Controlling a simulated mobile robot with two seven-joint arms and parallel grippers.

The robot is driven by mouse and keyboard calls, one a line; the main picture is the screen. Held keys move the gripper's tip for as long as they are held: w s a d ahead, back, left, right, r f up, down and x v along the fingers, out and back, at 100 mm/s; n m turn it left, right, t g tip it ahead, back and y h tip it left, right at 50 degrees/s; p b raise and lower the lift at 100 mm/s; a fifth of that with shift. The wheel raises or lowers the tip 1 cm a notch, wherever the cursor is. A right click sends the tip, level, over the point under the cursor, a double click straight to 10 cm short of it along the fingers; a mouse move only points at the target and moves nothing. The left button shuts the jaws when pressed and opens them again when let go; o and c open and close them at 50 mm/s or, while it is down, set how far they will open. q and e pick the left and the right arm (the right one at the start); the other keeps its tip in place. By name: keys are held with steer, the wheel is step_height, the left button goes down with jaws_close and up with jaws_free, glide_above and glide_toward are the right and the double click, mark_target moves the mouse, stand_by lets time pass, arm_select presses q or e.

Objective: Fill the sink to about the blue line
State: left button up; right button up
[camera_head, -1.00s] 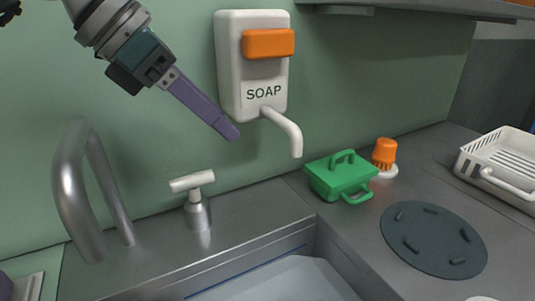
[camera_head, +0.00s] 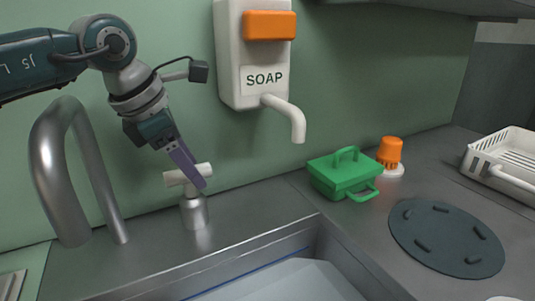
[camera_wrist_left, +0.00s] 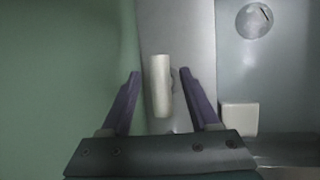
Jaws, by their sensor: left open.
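The faucet handle (camera_head: 174,178) is a pale T-bar on a metal post behind the sink. My left gripper (camera_head: 199,183) is open at the handle, its purple finger crossing in front of the bar. In the left wrist view the handle bar (camera_wrist_left: 160,86) lies between the two open fingers (camera_wrist_left: 163,80), with gaps on both sides. The grey curved faucet spout (camera_head: 48,165) stands to the left. The sink (camera_head: 300,278) shows only in part, with a blue line (camera_head: 245,277) along its inner wall. I see no water stream. My right gripper is not in view.
A white soap dispenser (camera_head: 231,55) with an orange button hangs on the wall above the handle. A green lidded box (camera_head: 338,180), an orange-topped item (camera_head: 390,152), a dark round mat (camera_head: 445,240) and a white rack (camera_head: 500,165) are on the right counter.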

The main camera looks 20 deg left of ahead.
arm_select(q)
steer(key=shift+c, duration=0.4)
jaws_close()
